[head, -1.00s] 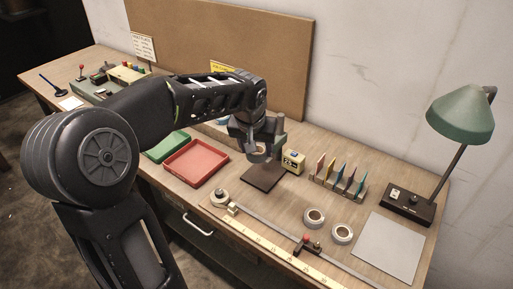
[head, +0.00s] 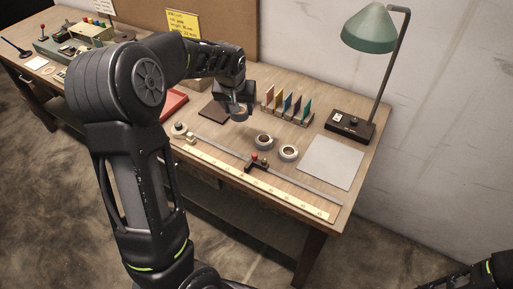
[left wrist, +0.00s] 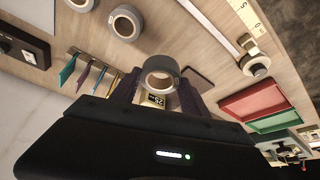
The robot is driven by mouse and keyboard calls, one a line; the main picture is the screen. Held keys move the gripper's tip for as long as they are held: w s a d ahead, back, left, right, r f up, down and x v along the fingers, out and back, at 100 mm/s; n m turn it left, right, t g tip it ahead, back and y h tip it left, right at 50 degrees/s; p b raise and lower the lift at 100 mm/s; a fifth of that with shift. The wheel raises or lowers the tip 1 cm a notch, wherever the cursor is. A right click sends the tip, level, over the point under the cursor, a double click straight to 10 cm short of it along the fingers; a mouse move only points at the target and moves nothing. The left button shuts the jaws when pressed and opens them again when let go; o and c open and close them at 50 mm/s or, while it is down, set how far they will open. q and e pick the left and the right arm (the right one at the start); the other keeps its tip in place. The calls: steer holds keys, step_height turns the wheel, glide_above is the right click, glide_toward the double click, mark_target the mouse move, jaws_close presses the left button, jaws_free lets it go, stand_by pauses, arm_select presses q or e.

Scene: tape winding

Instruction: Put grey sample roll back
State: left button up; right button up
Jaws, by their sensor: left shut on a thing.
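My left gripper (head: 236,96) is shut on a grey roll (head: 239,116) with a brown core and holds it above the table, right of the dark square mat (head: 214,111). In the left wrist view the held grey roll (left wrist: 160,62) sits between the fingers, in front of a small yellow box (left wrist: 155,99) marked 25. The gripper hides this box in the head view. Part of my right arm shows at the lower right of the head view, but its gripper does not.
Two grey-white rolls (head: 264,141) (head: 288,153) lie right of the gripper. A rack of coloured cards (head: 288,108) stands behind. A long ruler strip (head: 250,178) runs along the front edge. A red tray (head: 173,104), grey sheet (head: 330,162) and lamp (head: 369,29) flank the area.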

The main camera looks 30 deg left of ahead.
arm_select(q)
steer(key=shift+w+r, duration=0.15)
steer(key=shift+w, duration=0.3)
arm_select(e)
steer(key=shift+s+d, duration=0.1)
steer(key=shift+d, duration=0.1)
arm_select(q)
step_height(320, 180, down, 6)
steer(key=shift+f+p, duration=0.1)
steer(key=shift+p, duration=0.4)
arm_select(e)
steer(key=shift+r, duration=0.45)
steer(key=shift+s, duration=0.1)
arm_select(q)
step_height(320, 180, down, 4)
steer(key=shift+r+p, duration=0.2)
steer(key=shift+p, duration=0.2)
steer(key=shift+f, duration=0.1)
arm_select(e)
steer(key=shift+r, duration=0.35)
